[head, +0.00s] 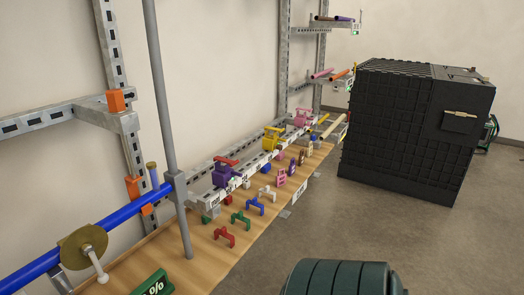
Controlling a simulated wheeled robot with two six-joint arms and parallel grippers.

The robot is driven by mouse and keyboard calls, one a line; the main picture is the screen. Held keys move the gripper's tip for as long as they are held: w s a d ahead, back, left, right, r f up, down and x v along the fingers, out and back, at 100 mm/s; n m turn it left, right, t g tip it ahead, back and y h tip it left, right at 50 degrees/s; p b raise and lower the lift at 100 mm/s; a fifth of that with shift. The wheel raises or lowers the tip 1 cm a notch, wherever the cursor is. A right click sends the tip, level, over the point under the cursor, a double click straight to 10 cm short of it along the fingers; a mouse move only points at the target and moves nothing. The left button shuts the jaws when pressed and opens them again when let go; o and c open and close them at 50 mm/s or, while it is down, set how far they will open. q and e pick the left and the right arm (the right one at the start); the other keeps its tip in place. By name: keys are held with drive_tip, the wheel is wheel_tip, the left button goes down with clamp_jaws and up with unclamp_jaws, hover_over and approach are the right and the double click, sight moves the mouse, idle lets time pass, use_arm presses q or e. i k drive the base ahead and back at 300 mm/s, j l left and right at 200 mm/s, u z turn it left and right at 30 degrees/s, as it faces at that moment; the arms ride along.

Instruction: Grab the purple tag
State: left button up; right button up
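The purple tag cannot be told apart for sure at this size. A small dark purple piece (302,158) stands toward the far end of the wooden bench (192,262), among other small coloured pieces, and its shape is unclear. A larger purple valve (226,175) with a red handle sits on the metal rail behind the bench pieces. Neither of my grippers shows in the head view.
Red (224,237), green (241,218) and blue (256,205) clamp-like pieces stand on the bench. A grey post (168,130) and blue pipe (38,268) are at left. A black crate-like box (415,130) and dark green ribbed object (345,278) flank open floor.

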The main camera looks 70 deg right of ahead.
sight(293, 167)
drive_tip(key=z, duration=2.4)
drive_tip(key=i, duration=0.2)
drive_tip(key=l+z, duration=0.05)
drive_tip(key=l, duration=0.05)
